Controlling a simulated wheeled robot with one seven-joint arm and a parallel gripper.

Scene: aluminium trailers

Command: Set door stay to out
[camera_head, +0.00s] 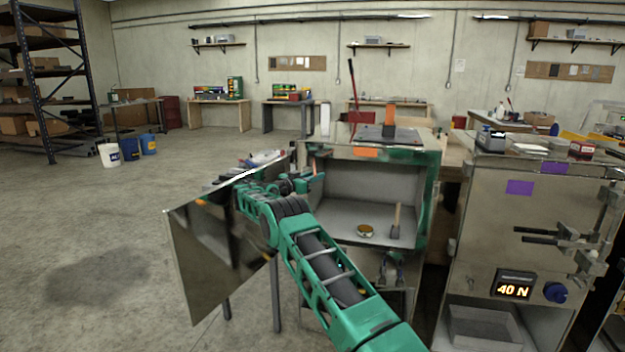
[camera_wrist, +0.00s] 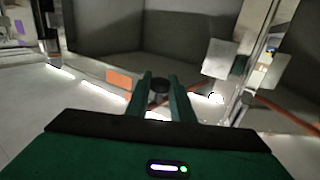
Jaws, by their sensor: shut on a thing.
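A metal cabinet (camera_head: 431,190) with green-marked edges stands open, and its metal door (camera_head: 205,245) is swung out to the left. My gripper (camera_head: 311,181) is at the left side of the opening, small and partly hidden by my arm. In the wrist view, the two green fingers of my gripper (camera_wrist: 160,82) are closed around a small dark round knob (camera_wrist: 158,87), which looks like part of the door stay. The rest of the stay is hidden behind the fingers and palm, so its position cannot be told.
Inside the cabinet are a small round dish (camera_head: 366,231) and a brush-like tool (camera_head: 396,222). An orange tag (camera_wrist: 119,79) and a pale plate (camera_wrist: 219,58) flank the fingers. A second cabinet (camera_head: 480,235) with a "40 N" display stands right.

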